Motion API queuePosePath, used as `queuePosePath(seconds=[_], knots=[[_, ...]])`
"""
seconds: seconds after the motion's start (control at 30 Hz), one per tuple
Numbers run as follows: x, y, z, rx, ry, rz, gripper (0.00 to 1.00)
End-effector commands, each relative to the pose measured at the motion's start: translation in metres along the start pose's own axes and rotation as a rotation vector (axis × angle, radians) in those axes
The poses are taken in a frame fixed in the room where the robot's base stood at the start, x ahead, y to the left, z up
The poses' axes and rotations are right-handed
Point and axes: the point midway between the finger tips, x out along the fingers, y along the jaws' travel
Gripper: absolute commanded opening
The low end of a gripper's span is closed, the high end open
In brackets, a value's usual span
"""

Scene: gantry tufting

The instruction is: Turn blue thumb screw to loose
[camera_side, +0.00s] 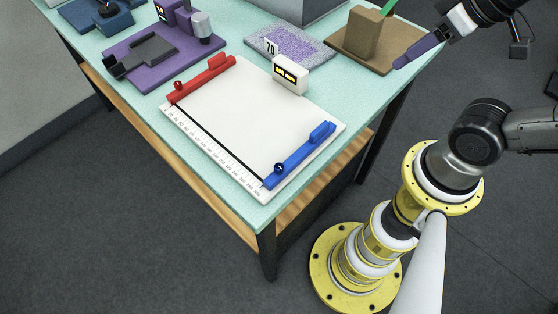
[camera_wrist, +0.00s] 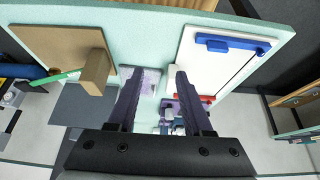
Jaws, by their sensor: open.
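The blue thumb screw (camera_side: 279,168) is a small dark knob with a pale mark, at the near end of the blue clamp bar (camera_side: 303,155). The bar lies along the right edge of the white board (camera_side: 245,118). In the wrist view the blue bar (camera_wrist: 235,43) is at the upper right, with the screw (camera_wrist: 259,50) small near its right end. I cannot read the screw's setting. My gripper (camera_side: 401,63), with purple fingers, is above the table's right edge, well away from the screw. In the wrist view its fingers (camera_wrist: 157,74) are apart with nothing held between them.
A red clamp bar (camera_side: 203,78) lies along the board's opposite edge. A white display box (camera_side: 290,74), a purple-speckled pad (camera_side: 290,48) and a brown board with a block (camera_side: 365,35) stand behind. A purple fixture (camera_side: 160,55) is at the left.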

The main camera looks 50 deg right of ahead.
Motion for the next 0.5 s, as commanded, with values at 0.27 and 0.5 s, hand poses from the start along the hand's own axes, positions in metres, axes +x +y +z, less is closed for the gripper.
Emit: queuePosePath(seconds=[0.27,0.5], knots=[[-0.005,0.0,-0.001,0.206,-0.012,0.001,0.52],[-0.021,-0.02,-0.044,0.576,-0.097,-0.013,0.52]])
